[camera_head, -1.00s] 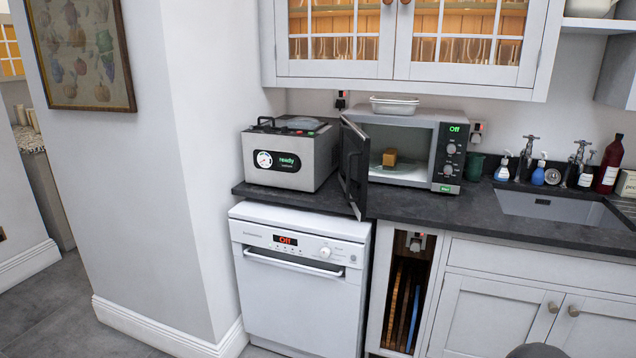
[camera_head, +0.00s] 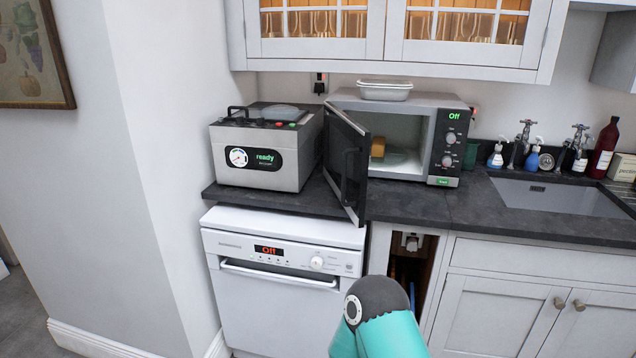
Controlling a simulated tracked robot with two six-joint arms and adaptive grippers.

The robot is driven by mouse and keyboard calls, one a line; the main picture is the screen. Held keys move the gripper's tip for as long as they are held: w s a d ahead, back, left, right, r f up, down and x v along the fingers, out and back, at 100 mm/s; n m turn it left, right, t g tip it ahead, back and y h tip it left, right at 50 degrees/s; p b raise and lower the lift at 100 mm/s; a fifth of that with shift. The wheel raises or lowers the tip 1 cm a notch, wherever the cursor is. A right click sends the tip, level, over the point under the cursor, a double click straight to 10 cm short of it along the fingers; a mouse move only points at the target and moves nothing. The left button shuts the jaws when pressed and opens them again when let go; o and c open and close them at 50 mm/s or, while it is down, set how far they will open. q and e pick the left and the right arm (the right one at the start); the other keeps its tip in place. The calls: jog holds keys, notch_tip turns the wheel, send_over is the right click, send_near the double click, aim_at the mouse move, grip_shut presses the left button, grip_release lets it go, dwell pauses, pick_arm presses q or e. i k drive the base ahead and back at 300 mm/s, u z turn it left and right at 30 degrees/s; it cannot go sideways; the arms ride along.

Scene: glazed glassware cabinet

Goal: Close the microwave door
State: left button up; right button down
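The microwave (camera_head: 428,141) stands on the dark counter, its display reading "Off". Its dark door (camera_head: 346,165) stands open, swung out toward me on the left side, with its lower corner past the counter's front edge. A brown block-shaped item (camera_head: 378,147) sits inside on the turntable plate. A teal and dark grey part of one of my arms shows at the bottom centre, in front of the lower cabinet and below the door. It is apart from the door in the picture. Neither gripper's fingers show.
A steel vacuum machine (camera_head: 262,152) marked "ready" stands close to the left of the open door. A white dishwasher (camera_head: 283,285) is below. A lidded container (camera_head: 385,90) rests on the microwave. The sink (camera_head: 560,198), bottles and taps are at the right.

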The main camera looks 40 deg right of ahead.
aim_at(344, 167)
jog(key=z, duration=0.25)
jog(key=i, duration=1)
jog(key=z, duration=0.85)
